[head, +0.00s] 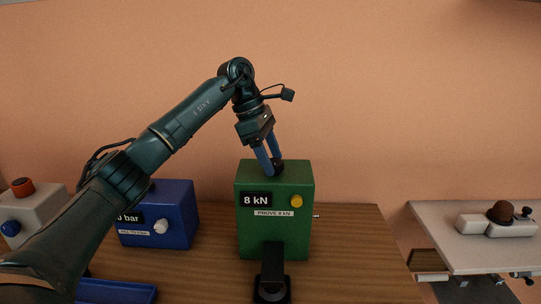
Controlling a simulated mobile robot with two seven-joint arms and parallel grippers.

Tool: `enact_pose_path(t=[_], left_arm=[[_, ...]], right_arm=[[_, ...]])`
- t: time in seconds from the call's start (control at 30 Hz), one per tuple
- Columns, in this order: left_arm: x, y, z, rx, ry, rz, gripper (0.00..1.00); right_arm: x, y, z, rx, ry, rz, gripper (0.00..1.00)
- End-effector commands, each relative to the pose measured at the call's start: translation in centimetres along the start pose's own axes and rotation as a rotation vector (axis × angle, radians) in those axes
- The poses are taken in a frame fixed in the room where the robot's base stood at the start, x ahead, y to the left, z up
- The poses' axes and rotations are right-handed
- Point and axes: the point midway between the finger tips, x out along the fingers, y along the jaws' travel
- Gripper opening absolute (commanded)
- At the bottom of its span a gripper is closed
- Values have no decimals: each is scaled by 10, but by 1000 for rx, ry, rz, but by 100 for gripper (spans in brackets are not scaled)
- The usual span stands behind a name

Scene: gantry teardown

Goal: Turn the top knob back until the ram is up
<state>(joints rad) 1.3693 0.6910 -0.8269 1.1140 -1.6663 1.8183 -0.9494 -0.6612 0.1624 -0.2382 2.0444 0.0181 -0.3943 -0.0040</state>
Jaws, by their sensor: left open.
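A green press box (296,225) stands on the wooden table. Its front shows "8 kN" and a label "PROVE 8 kN". A dark top knob (278,166) sits on top of the box, partly hidden by my fingers. My left gripper (269,167) points down from above with its blue fingers open at the knob. I cannot tell whether they touch it. A black upright part (273,262), which looks like the ram, is at the lower front of the box above a black base (271,291). I cannot see a clear gap between them. My right gripper is not in view.
A yellow button (296,201) is on the green box's front. A blue box (178,214) with a white knob and a pale box (32,206) with a red-orange knob stand left, partly behind my arm. A blue tray (118,291) lies in front. Table right of the press is clear.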

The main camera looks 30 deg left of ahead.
Motion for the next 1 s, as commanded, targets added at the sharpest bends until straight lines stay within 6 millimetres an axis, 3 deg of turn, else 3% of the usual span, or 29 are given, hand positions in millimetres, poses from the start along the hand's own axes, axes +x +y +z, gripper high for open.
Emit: enact_pose_path(t=[0.07,0.6,1.0], left_arm=[[0,0,0,0,0,0,59],[0,0,0,0,0,-1,15],[0,-1,0,-67,1,26,14]], right_arm=[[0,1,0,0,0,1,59],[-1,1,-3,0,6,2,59],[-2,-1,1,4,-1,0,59]])
